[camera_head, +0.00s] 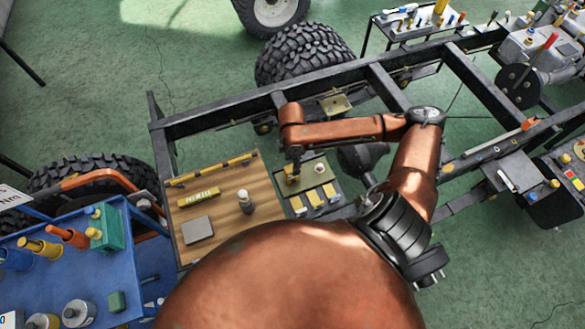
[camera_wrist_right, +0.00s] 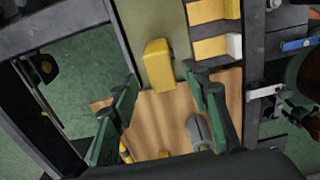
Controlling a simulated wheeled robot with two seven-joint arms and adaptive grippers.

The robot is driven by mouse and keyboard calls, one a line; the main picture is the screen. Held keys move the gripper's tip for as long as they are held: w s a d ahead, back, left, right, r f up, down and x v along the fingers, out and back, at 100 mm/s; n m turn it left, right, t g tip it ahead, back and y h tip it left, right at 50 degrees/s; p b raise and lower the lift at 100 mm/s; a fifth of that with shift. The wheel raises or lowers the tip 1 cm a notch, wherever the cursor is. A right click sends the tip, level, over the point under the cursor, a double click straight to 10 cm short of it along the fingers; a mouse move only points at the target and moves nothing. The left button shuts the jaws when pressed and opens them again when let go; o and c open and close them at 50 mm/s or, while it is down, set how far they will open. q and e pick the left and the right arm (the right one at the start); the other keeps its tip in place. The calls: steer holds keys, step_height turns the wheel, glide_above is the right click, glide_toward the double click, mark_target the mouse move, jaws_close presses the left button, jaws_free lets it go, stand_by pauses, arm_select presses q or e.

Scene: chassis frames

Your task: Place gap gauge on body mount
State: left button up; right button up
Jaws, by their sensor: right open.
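A small yellow block (camera_head: 291,173), which looks like the gap gauge, is at the left end of an olive plate (camera_head: 319,169), which I take for the body mount. In the right wrist view the yellow block (camera_wrist_right: 158,64) is on the olive plate (camera_wrist_right: 148,18), by the edge of the wooden board. My right gripper (camera_head: 293,163) is just above the block, and its open fingers (camera_wrist_right: 160,82) are on either side, apart from it. I cannot tell if the block rests fully flat. My left gripper is not in view.
The wooden board (camera_head: 218,225) holds a yellow labelled bar (camera_head: 199,197), a grey plate (camera_head: 198,230) and a dark cylinder with a pale top (camera_head: 246,202). Several yellow blocks lie in a slotted tray (camera_head: 315,199) near the plate. Black chassis rails (camera_head: 220,118) surround this area.

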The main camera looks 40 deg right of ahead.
step_height(320, 180, up, 6)
steer(key=shift+f, duration=0.1)
